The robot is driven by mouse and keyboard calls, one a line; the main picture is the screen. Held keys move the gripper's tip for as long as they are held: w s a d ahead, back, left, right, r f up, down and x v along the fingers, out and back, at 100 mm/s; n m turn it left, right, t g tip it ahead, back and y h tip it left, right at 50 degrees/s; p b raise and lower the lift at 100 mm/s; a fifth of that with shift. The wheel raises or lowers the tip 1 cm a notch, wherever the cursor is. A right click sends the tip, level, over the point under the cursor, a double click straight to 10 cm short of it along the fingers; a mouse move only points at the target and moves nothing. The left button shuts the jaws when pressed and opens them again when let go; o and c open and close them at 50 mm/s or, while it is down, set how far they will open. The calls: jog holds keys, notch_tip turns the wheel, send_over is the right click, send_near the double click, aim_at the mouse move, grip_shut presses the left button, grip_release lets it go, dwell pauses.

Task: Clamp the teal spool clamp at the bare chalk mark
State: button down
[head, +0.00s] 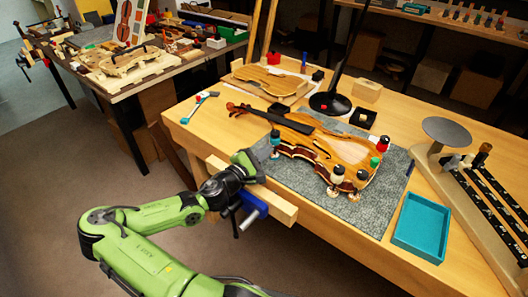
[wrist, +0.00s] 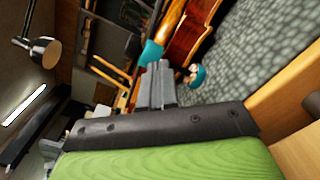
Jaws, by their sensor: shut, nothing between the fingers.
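The violin (head: 340,148) lies on a grey mat (head: 295,183) on the bench, and part of its body shows in the wrist view (wrist: 190,38). The teal spool clamp (head: 275,138) stands at the violin's near left edge, close to the neck end; its teal ends show beyond my fingers in the wrist view (wrist: 198,76). I cannot tell whether it is tight. My gripper (head: 257,172) is at the bench's front edge, just short of the teal clamp. Its fingers (wrist: 157,80) are shut and empty, apart from the clamp. I cannot make out a chalk mark.
Several other clamps, with red (head: 382,143), green (head: 375,162) and pale ends, stand around the violin's wide end. A blue-handled vise (head: 252,207) is just below my gripper. A teal tray (head: 421,226) lies at the right. A black lamp base (head: 330,103) stands behind.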

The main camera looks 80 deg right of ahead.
jog(key=shift+d, duration=0.15)
jog(key=p+v, duration=0.3)
jog(key=v, duration=1.4)
jog(key=shift+w+a+r, duration=0.1)
jog(key=shift+w+a, duration=0.1)
jog(key=shift+a, duration=0.05)
jog(key=shift+w+a, duration=0.1)
jog(key=shift+a, duration=0.25)
